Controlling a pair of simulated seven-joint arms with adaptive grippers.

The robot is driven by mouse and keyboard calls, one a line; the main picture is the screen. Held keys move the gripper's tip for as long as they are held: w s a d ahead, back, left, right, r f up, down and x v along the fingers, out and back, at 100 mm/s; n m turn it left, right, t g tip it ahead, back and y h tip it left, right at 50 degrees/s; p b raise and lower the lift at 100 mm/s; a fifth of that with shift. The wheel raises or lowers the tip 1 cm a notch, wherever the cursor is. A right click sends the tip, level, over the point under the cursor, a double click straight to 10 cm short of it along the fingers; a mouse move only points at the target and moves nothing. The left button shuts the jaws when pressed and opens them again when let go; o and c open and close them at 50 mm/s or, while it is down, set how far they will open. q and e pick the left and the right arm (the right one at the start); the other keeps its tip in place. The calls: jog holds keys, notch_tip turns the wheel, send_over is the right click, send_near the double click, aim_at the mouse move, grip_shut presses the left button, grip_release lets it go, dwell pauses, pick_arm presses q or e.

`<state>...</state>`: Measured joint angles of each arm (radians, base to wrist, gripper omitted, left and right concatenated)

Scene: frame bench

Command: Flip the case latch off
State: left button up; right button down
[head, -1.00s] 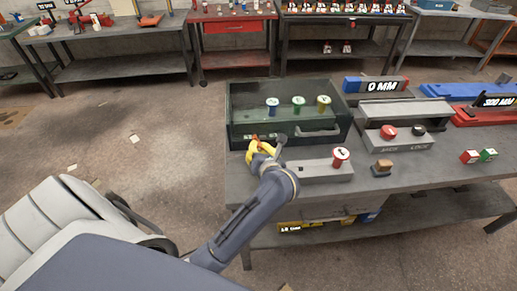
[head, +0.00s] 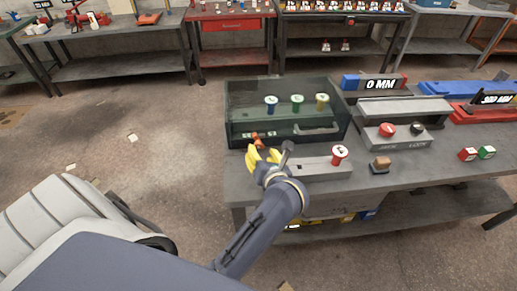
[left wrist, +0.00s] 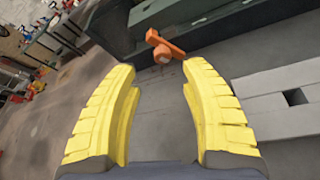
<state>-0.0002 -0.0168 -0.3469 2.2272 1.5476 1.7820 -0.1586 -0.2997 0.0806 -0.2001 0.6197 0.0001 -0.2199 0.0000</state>
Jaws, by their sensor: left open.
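The case (head: 234,118) is a see-through dark green box on the grey bench, with a grey handle on its front. Its orange latch (head: 257,140) is low on the front, left of the handle. In the left wrist view the latch (left wrist: 163,46) is an orange bar with a round stub, just beyond my fingertips. My left gripper (head: 263,152) has yellow fingers and is open and empty in front of the latch. In the left wrist view the left gripper (left wrist: 160,70) has its fingers spread either side of the stub's line, apart from it. My right gripper is out of view.
Blue, green and yellow-topped pieces show in the case. A grey block (head: 318,169) with a red-and-white knob (head: 339,152) stands right of my gripper. A wooden-topped block (head: 380,164) and a grey button box (head: 398,139) are farther right.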

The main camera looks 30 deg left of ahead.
aim_at(258, 146)
pick_arm(q)
jog(key=v, duration=0.6)
dwell(0.3)
jog(key=shift+s+a+f+n+t+y, duration=0.2)
jog(key=shift+s+f+n+t+y, duration=0.1)
jog(key=shift+s+f+y, duration=0.25)
jog(key=s+f+t, duration=0.1)
jog(key=s+d+f+t, duration=0.1)
jog(key=shift+s+d+f+n+t, duration=0.1)
jog(key=shift+s+n+t, duration=0.2)
jog(key=shift+t, duration=0.1)
jog(key=shift+s+d+f+t, duration=0.4)
jog(key=shift+d+f+t, duration=0.05)
jog(key=shift+t, duration=0.15)
jog(key=x, duration=1.7)
jog(key=shift+w+f, duration=0.1)
jog(key=shift+w, duration=0.05)
jog(key=shift+c, duration=0.3)
